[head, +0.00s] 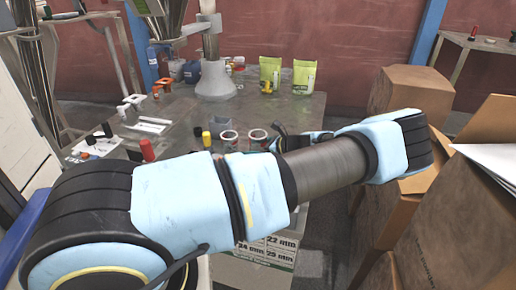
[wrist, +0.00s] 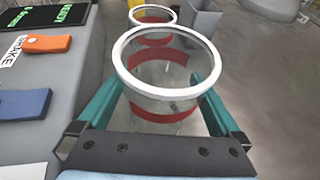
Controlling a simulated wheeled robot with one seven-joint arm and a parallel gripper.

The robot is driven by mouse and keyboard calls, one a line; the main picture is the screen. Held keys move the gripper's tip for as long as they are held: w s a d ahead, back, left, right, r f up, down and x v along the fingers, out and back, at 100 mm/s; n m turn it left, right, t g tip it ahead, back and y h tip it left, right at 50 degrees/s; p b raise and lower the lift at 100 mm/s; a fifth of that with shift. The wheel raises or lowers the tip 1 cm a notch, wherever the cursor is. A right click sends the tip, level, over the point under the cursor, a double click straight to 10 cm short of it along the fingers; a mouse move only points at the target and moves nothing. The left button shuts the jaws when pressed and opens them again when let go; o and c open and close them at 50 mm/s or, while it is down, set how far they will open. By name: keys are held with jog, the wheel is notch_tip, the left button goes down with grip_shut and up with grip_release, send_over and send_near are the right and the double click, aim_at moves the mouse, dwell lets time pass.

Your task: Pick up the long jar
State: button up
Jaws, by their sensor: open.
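A clear glass jar (wrist: 158,118) with a white rim and red bands stands upright between the teal fingers of my gripper (wrist: 164,92) in the wrist view. The fingers are open, one on each side of the jar; I cannot tell whether either touches it. A second jar (wrist: 153,14) with a similar rim is just beyond it. In the head view two red-banded jars, one at left (head: 229,138) and one at right (head: 258,138), stand on the table behind my arm. The frames do not settle which is the long one. My arm hides much of my gripper there.
Cardboard boxes (head: 412,92) crowd the right. An orange tag (wrist: 47,43) and a blue tag (wrist: 25,104) lie at left in the wrist view.

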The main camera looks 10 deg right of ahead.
jog(key=shift+w+a, duration=0.1)
jog(key=c, duration=1.3)
